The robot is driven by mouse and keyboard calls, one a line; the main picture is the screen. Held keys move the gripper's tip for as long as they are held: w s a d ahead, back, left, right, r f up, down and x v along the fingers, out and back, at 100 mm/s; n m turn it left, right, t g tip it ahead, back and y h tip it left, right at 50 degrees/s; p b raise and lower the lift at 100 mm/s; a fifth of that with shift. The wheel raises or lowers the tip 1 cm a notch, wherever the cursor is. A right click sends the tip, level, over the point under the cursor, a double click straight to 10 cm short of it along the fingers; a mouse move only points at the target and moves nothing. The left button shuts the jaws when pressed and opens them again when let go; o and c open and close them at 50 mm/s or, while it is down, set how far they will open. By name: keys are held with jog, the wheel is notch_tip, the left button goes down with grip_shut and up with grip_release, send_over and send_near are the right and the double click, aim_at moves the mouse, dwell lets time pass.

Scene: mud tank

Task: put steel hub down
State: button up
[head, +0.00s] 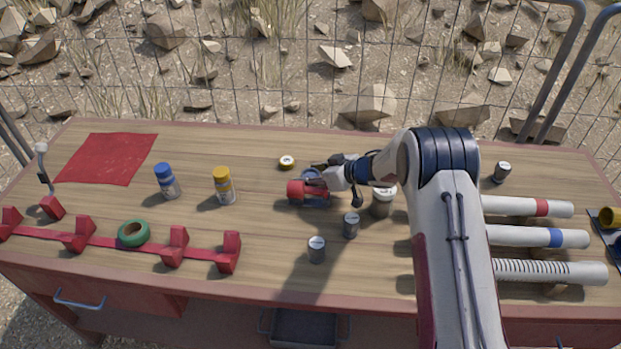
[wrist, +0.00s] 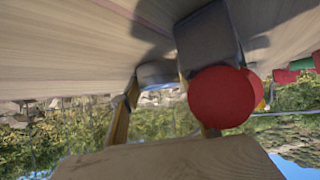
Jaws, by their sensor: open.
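My gripper (head: 322,178) is open, low over the middle of the table, reaching in from the right. Just at its fingertips is a red round-ended piece (head: 296,190) with a dark grey-blue body, lying on its side. In the wrist view the red round end (wrist: 222,97) and a dark grey block (wrist: 208,45) show close to the fingers. I cannot tell whether a finger touches this piece. I cannot tell for sure which thing is the steel hub. Grey metal cylinders stand upright in front of my gripper, one nearer (head: 317,250) and one beside it (head: 351,225).
A larger grey-brown jar (head: 383,201) stands close by my wrist. Blue-capped (head: 167,181) and yellow-capped (head: 224,186) bottles, a red rack (head: 150,245), green tape (head: 133,233) and a red cloth (head: 108,158) are left. White tubes (head: 540,238) lie right.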

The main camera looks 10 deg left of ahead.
aim_at(310, 175)
jog(key=shift+c, duration=0.5)
jog(key=c, duration=1.1)
jog(key=shift+c, duration=0.2)
jog(key=shift+r, duration=0.15)
notch_tip(310, 175, up, 10)
